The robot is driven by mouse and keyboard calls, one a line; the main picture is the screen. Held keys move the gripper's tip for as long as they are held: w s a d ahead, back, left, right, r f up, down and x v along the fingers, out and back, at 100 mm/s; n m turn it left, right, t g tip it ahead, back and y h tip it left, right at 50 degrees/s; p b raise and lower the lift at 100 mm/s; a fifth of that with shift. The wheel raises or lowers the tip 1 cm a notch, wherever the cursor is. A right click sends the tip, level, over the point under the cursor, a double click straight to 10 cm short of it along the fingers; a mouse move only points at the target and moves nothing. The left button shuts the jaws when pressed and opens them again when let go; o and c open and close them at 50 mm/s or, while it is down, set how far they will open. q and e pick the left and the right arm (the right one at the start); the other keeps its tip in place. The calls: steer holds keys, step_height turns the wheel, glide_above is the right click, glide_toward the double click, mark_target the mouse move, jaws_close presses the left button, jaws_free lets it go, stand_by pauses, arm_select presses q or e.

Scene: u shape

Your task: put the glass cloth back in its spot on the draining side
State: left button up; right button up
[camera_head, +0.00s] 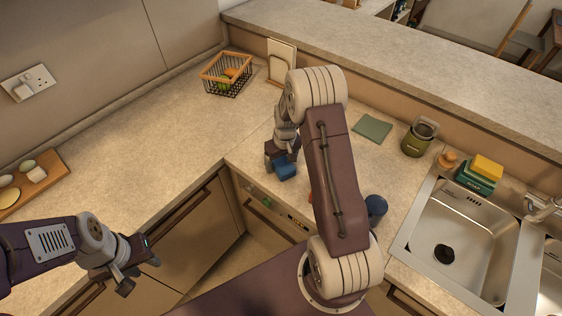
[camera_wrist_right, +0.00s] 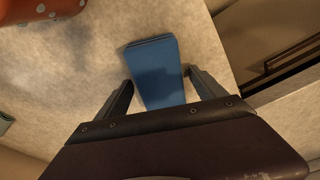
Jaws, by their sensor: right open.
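A blue folded cloth, likely the glass cloth (camera_head: 286,171), lies on the counter near its front edge. In the right wrist view the blue cloth (camera_wrist_right: 155,70) lies between the spread fingers of my right gripper (camera_wrist_right: 163,92), with a gap visible beside it. My right gripper (camera_head: 280,156) is open over it, partly hidden by its own arm in the head view. A flat grey-green square (camera_head: 371,128) lies on the counter left of the sink. My left gripper (camera_head: 138,272) is open and empty at the lower left, away from the cloth.
A sink (camera_head: 455,240) is at the right, with a sponge (camera_head: 487,167) on a green box and an olive canister (camera_head: 419,138) nearby. A blue cup (camera_head: 376,206) stands beside my right arm. A spotted orange object (camera_wrist_right: 50,12) is near the cloth. A fruit basket (camera_head: 227,74) stands behind.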

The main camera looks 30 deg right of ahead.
mark_target(284, 165)
step_height(284, 165, up, 12)
steer(key=s, duration=0.2)
steer(key=s+a+f, duration=0.2)
steer(key=s+a, duration=0.9)
steer(key=s, duration=0.5)
steer(key=shift+f+b, duration=0.15)
steer(key=shift+b, duration=0.15)
